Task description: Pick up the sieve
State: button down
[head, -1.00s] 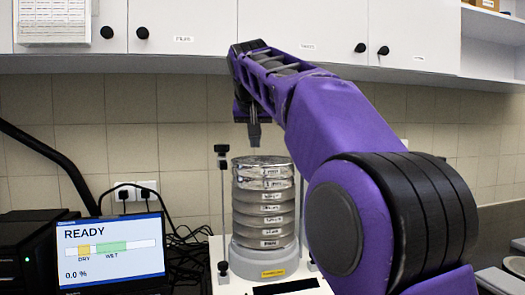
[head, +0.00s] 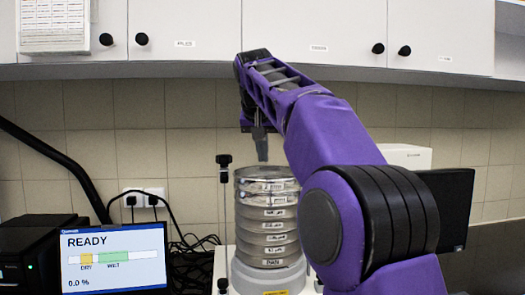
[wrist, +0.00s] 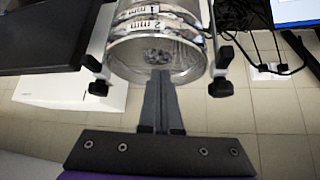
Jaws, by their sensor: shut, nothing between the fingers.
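A stack of round metal sieves (head: 268,225) stands on a shaker base, each ring bearing a white label. The top sieve (head: 266,186) has a shiny rim; in the wrist view the top sieve (wrist: 158,30) reads "2 mm", with a ring labelled "1 mm" beside it. Some grey grains (wrist: 158,53) show inside it. My gripper (head: 263,158) points down just above the stack's top, with its fingers together and nothing held. In the wrist view my gripper (wrist: 161,76) overlaps the sieve's near rim; I cannot tell whether it touches.
Clamp posts with black knobs (head: 224,160) flank the stack. A screen reading READY (head: 113,257) stands left. A dark monitor (head: 455,208) and a white box (head: 408,156) are at right. White cupboards (head: 280,30) hang above the tiled wall.

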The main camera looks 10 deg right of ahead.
aim_at(263, 191)
jog(key=x, duration=0.6)
jog(key=shift+s+f+b, duration=0.15)
jog(key=shift+f+b, duration=0.15)
jog(key=shift+s+a+r+b, duration=0.1)
jog(key=shift+s+a+b, duration=0.15)
jog(key=shift+s, duration=0.6)
jog(key=shift+s+a+r+b, duration=0.1)
jog(key=shift+s+a+b, duration=0.1)
jog(key=shift+s, duration=0.65)
jog(key=shift+f, duration=0.1)
jog(key=s, duration=0.2)
jog(key=s+a+b, duration=0.1)
jog(key=shift+s, duration=0.4)
